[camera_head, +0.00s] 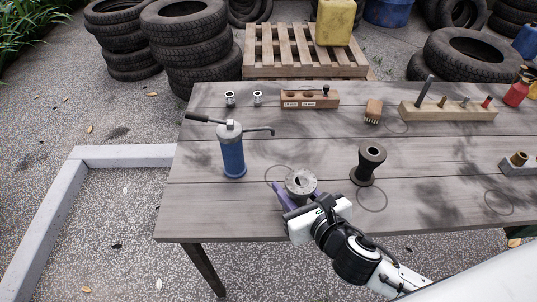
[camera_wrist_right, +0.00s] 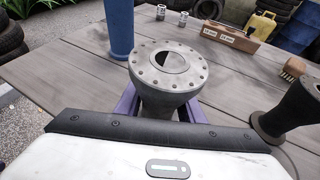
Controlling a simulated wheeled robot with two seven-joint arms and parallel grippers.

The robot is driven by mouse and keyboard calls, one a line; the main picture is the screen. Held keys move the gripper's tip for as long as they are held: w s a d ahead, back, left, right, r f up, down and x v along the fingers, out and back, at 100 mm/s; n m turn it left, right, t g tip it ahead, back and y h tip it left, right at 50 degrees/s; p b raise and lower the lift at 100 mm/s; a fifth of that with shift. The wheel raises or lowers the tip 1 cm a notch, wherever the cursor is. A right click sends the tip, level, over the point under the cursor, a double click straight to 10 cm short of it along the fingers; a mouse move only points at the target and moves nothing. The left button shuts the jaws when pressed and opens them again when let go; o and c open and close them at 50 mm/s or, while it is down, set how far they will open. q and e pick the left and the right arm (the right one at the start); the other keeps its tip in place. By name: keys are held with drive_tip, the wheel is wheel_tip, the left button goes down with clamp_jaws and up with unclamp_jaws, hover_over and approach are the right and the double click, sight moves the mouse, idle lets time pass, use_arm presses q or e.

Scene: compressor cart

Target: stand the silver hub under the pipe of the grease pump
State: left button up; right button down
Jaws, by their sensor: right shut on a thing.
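The silver hub (camera_head: 300,181) has a round flange with a ring of bolt holes and a central bore; it is upright in my right gripper (camera_head: 302,195), at the table's front edge side. In the right wrist view the hub (camera_wrist_right: 168,66) stands between the purple fingers, which are shut on it. I cannot tell whether its foot touches the table. The blue grease pump (camera_head: 232,152) stands to the left and behind. Its pipe (camera_head: 258,131) reaches right from the grey head and ends in a short downward tip, behind the hub. My left gripper is not in view.
A dark hub (camera_head: 369,163) stands right of my gripper. Thin circles mark the wooden table (camera_head: 205,210), one partly behind the silver hub. The front left is clear.

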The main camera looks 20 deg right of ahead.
hover_over(267, 160)
drive_tip(key=s, duration=0.3)
drive_tip(key=shift+w+d+r, duration=0.1)
drive_tip(key=shift+w+d, duration=0.05)
drive_tip(key=shift+d, duration=0.05)
drive_tip(key=w, duration=0.3)
drive_tip(key=shift+a, duration=0.2)
drive_tip(key=shift+f, duration=0.75)
drive_tip(key=shift+f, duration=0.15)
drive_tip(key=c, duration=1.2)
unclamp_jaws()
drive_tip(key=shift+s+f, duration=0.1)
drive_tip(key=p+v, duration=0.1)
drive_tip(key=v, duration=1.1)
